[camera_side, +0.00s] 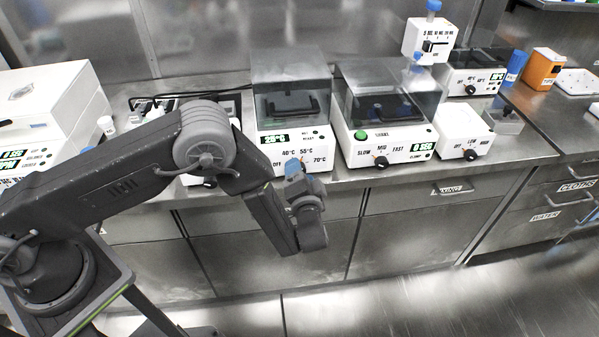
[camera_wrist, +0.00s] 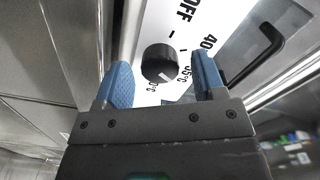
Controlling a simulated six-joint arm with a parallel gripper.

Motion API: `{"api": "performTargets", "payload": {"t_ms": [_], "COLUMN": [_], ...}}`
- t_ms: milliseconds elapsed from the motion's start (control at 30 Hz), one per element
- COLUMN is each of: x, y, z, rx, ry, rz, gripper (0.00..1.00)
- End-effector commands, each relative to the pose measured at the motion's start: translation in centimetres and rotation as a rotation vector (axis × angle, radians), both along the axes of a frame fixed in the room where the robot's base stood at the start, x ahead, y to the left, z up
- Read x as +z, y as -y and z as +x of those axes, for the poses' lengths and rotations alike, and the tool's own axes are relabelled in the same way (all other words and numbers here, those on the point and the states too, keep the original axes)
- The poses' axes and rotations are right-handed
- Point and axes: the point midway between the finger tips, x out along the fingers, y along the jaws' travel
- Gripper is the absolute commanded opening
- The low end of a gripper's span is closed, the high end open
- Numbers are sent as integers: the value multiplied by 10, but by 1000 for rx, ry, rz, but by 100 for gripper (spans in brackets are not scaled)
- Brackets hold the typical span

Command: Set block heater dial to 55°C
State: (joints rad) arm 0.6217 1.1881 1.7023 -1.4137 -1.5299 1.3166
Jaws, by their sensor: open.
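The block heater (camera_side: 308,142) is a white box with a clear lid, standing on the bench in the side view. Its front shows OFF, 40°C, 55°C and 70°C marks and a small lit display (camera_side: 275,138), whose digits are hard to read. My gripper (camera_side: 293,168) is at the heater's front and hides its dial in this view. In the wrist view the round black dial (camera_wrist: 159,62) lies between the blue fingertips of my open gripper (camera_wrist: 164,76), with gaps on both sides. A pale pointer mark shows on the dial's lower part; its exact setting is unclear.
A shaker (camera_side: 385,140) with a similar lid stands right of the heater, and a small white device (camera_side: 462,135) stands beyond it. A large white machine (camera_side: 50,110) is at the left. Drawers lie below the bench edge; the floor in front is clear.

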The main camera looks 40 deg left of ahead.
Motion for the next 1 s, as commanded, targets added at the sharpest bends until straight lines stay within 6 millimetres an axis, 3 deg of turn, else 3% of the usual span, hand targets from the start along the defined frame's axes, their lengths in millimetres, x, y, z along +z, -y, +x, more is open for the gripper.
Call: {"api": "performTargets", "payload": {"t_ms": [533, 700, 1000], "x": [0, 0, 0], "y": [79, 90, 92], "z": [-78, -90, -92], "rx": [-6, -3, -1], "ry": [-1, 0, -1], "rz": [1, 1, 2], "gripper": [63, 63, 63]}}
